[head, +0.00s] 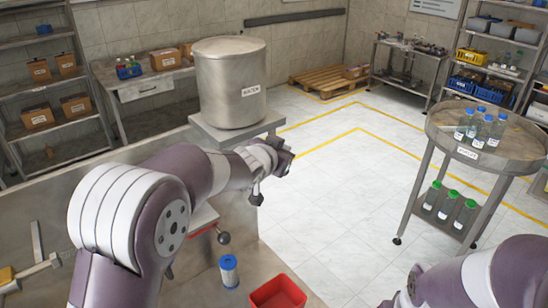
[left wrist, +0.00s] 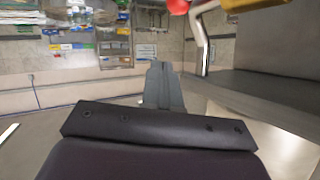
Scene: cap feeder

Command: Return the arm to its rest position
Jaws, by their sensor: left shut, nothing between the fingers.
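My left arm reaches in from the left in the head view. Its gripper (head: 280,158) is in the air beside the large metal hopper can (head: 230,85), on the right of its stand. In the left wrist view the fingers (left wrist: 163,85) lie together with nothing between them. My right arm comes in at the lower right of the head view. Only part of its wrist end shows at the bottom edge, and its fingertips cannot be made out.
A bottle with a blue cap (head: 229,270) stands beside a red bin (head: 278,293) at the bottom. A dark ball-ended lever (head: 223,238) is near my left arm. A round-topped table (head: 500,150) with several bottles stands at right. The tiled floor (head: 335,190) between is clear.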

